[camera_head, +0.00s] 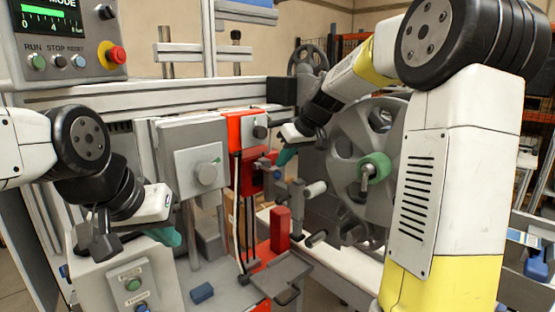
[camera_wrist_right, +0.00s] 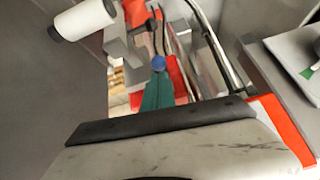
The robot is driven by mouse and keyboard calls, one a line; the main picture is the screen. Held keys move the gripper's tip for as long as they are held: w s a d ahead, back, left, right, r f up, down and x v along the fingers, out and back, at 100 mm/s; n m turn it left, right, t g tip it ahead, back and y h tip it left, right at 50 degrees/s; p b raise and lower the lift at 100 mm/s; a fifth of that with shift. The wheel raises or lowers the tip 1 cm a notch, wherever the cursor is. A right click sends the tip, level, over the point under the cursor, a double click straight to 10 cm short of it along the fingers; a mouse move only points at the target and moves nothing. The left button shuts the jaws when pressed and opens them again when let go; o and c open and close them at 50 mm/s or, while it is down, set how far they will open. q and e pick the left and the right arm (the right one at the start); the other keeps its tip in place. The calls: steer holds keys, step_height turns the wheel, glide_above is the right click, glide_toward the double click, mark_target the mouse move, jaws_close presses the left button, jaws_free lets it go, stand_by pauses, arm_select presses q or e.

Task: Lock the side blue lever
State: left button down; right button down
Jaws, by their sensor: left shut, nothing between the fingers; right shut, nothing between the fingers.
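The blue lever knob (camera_head: 277,174) is small and round, on a grey bracket at the side of the red machine panel. It also shows in the right wrist view (camera_wrist_right: 158,62), right at the tip of my right gripper. My right gripper (camera_head: 284,157) has teal fingers, shut and empty, just above the knob in the head view. In the right wrist view the shut fingertips (camera_wrist_right: 157,82) touch or nearly touch the knob; I cannot tell which. My left gripper (camera_head: 168,237) is shut and empty at the lower left, well away from the lever.
A large grey reel (camera_head: 345,140) with a green hub (camera_head: 376,167) stands right of the lever. A white roller (camera_head: 315,188) and a red block (camera_head: 280,228) are below it. A grey box with a knob (camera_head: 194,160) is left. A control panel (camera_head: 68,40) is at upper left.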

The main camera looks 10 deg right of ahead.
steer(key=shift+r, duration=0.1)
steer(key=v, duration=0.7)
steer(key=shift+s+r, duration=0.2)
steer(key=shift+r, duration=0.05)
steer(key=shift+d, duration=0.1)
